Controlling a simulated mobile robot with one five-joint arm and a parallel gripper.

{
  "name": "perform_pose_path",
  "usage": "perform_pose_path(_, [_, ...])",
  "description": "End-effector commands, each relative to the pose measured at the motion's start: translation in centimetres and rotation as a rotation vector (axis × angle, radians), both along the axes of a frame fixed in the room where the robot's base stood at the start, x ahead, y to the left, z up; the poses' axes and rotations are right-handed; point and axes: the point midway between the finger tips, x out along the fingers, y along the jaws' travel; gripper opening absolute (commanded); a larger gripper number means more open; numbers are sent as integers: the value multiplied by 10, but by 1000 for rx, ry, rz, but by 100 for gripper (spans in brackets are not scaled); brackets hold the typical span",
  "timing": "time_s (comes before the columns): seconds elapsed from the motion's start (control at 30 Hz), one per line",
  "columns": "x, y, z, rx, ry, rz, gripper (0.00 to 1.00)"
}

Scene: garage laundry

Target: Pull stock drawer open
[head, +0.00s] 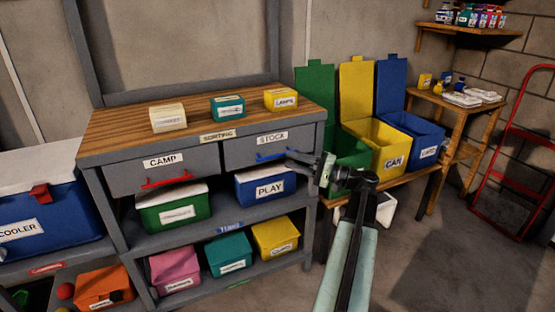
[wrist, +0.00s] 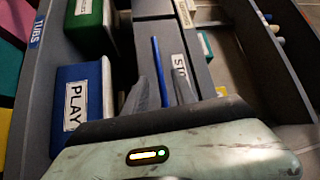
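The stock drawer (head: 256,146) is the right-hand grey drawer of the sorting bench, with a white STOCK label and a blue bar handle (head: 275,155). Its front looks flush with the bench. My gripper (head: 298,160) is at the handle's right end, in front of the drawer. In the wrist view, my gripper (wrist: 161,82) has its two fingers apart, and the blue handle (wrist: 156,62) runs between them. I cannot tell whether either finger touches it. The STOCK label (wrist: 181,75) is partly hidden by the right finger.
The CAMP drawer (head: 160,176) with a red handle is to the left. The blue PLAY tub (head: 264,187) stands on the shelf just below the stock drawer. Green, yellow and blue bins (head: 375,146) stand to the right. Open floor (head: 420,270) lies at lower right.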

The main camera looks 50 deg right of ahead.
Motion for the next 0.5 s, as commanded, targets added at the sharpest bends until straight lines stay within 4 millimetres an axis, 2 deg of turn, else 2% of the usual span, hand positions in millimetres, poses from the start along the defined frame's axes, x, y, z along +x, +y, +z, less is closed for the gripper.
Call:
perform_pose_path(0.1, [20,8,5,0,1,-1,32])
perform_pose_path(0.3, [46,18,8,0,2,-6,32])
perform_pose_path(0.5, [53,21,8,0,2,-7,32])
